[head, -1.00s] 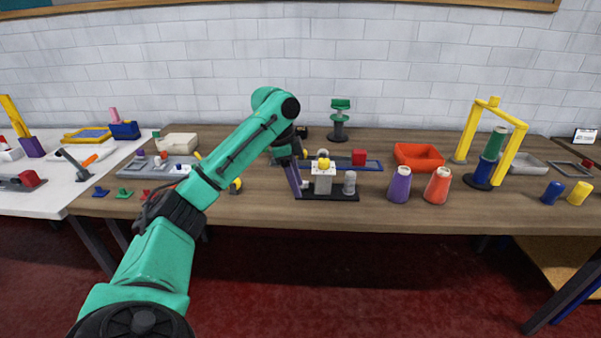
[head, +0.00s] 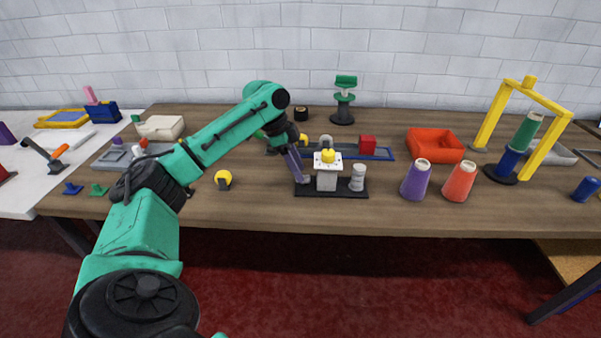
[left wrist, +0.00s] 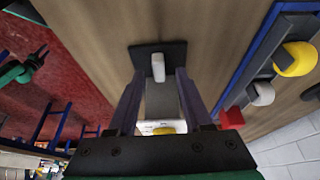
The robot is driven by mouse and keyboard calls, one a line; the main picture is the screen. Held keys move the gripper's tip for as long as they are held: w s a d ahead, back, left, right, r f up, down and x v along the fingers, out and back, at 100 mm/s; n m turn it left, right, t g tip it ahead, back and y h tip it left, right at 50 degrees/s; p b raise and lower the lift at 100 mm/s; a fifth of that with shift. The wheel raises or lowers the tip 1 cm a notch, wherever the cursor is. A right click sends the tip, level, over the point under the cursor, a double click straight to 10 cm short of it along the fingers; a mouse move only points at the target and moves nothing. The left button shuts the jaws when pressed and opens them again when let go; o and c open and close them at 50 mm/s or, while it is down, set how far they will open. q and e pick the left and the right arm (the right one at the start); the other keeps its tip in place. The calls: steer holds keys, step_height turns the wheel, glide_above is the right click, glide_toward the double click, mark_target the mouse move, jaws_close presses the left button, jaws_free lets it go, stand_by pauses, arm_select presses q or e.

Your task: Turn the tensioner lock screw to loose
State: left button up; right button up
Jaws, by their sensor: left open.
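The tensioner has a black base (head: 340,191) carrying a pale block (head: 327,178) with a yellow knob (head: 325,155) on top and a grey ribbed cylinder (head: 357,178) at its right. A small light grey piece, likely the lock screw (head: 306,180), sits at the left of the block; in the left wrist view the pale upright screw (left wrist: 158,67) stands over the black plate. My left gripper (head: 297,175) points down at that left end. In the left wrist view its open fingers (left wrist: 158,76) lie either side of the screw; contact cannot be told. My right gripper is out of view.
A blue rail (head: 380,154) with a red block (head: 367,144) lies just behind the tensioner. Purple (head: 415,182) and orange (head: 459,182) cones stand to its right, before an orange tray (head: 435,146). A yellow roller (head: 223,178) is left. Front-centre tabletop is clear.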

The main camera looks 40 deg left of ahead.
arm_select(q)
steer(key=shift+x, duration=0.85)
steer(key=shift+d, duration=0.15)
jaws_close()
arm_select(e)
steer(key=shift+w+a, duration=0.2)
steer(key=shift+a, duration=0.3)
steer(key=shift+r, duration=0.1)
